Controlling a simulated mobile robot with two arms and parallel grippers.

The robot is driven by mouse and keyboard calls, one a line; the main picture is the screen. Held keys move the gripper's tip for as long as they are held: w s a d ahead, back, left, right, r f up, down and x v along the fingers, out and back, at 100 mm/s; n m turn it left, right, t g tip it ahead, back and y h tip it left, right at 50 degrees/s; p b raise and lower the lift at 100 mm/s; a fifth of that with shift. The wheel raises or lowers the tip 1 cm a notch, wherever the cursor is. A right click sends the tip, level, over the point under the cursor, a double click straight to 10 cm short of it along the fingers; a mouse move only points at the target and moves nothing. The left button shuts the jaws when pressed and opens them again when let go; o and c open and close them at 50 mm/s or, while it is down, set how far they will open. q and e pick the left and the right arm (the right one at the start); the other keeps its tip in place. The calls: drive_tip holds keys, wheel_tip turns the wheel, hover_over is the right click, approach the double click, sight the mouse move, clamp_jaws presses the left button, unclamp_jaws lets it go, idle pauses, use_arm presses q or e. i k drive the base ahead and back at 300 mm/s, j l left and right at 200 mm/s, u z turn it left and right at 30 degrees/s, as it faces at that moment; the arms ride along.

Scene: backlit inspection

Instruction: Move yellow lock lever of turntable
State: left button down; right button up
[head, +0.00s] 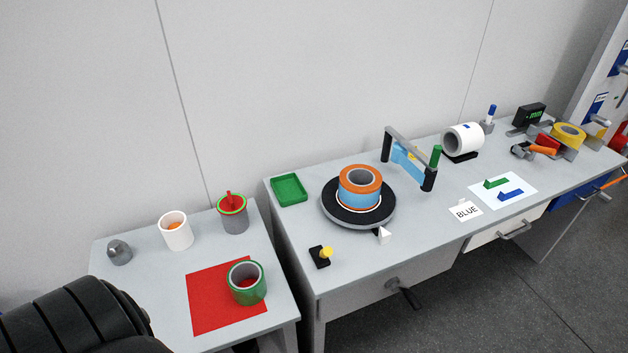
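The yellow lock lever (327,252) is a short yellow piece with a rounded end on a small black base (319,259). It sits near the front left of the long grey table. The turntable (333,211) is a black disc behind it and to the right. An orange and light blue ring-shaped part (359,190) stands on the turntable. A small white pointer (384,236) is at the turntable's front edge. Neither gripper shows; only a black part, likely of my arm, shows at the lower left.
A green tray (289,189) lies left of the turntable. A black frame with a blue part (408,160) stands to its right, near a "BLUE" card (465,210). A crank handle (410,298) sticks out below the table's front. The side table (160,275) holds several cups.

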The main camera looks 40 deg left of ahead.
sight(327, 251)
drive_tip(key=i+j+u, duration=0.15)
drive_tip(key=u, duration=0.3)
drive_tip(key=i+j+u, duration=0.15)
drive_tip(key=u, duration=0.35)
